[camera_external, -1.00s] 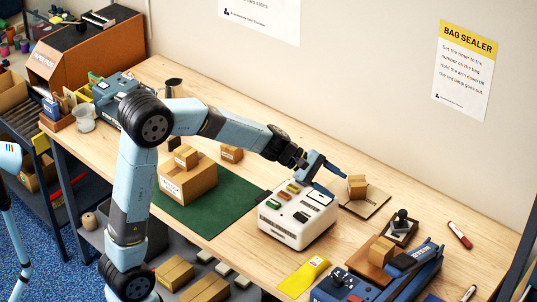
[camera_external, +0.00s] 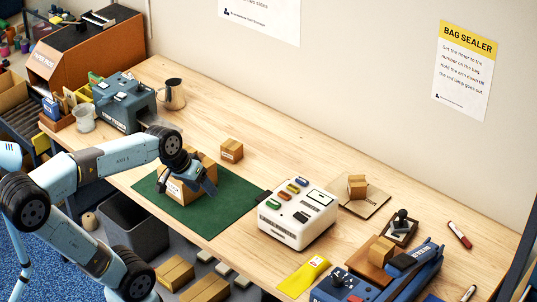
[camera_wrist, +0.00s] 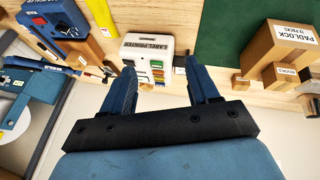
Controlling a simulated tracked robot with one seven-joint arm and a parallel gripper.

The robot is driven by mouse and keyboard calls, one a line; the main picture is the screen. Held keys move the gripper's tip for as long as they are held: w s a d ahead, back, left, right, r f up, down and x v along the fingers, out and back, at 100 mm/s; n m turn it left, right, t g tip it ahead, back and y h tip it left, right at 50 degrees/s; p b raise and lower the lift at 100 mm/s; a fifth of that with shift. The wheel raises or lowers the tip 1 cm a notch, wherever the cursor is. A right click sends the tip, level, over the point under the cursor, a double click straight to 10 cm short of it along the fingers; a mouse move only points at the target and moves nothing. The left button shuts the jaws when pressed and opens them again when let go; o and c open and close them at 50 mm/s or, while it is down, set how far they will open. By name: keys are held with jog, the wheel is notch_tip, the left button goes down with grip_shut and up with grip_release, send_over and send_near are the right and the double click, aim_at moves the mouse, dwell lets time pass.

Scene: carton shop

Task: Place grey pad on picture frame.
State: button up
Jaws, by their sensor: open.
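I cannot make out a grey pad or a picture frame with certainty in either view. Several small pale grey blocks (camera_external: 222,268) lie below the bench. A dark flat piece with a brown rim (camera_external: 399,233) bears a black-handled stamp at the right of the bench. My gripper (camera_external: 190,190) is in front of the large carton (camera_external: 205,172) on the green mat (camera_external: 230,201) and partly hides it. In the wrist view my gripper (camera_wrist: 161,82) has its two blue fingers spread wide, with nothing between them.
A white label printer (camera_external: 296,216) stands right of the mat. A small carton sits on a thin board (camera_external: 372,207) behind it. A yellow bag (camera_external: 304,276) and a blue machine (camera_external: 425,270) are at the front right. Bare wood lies along the wall.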

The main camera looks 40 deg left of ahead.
jog(key=s+a+m+y, duration=0.1)
jog(key=s+a+y, duration=0.1)
jog(key=s+a, duration=0.3)
jog(key=shift+f+m+t, duration=0.3)
jog(key=shift+f, duration=0.05)
dwell(0.8)
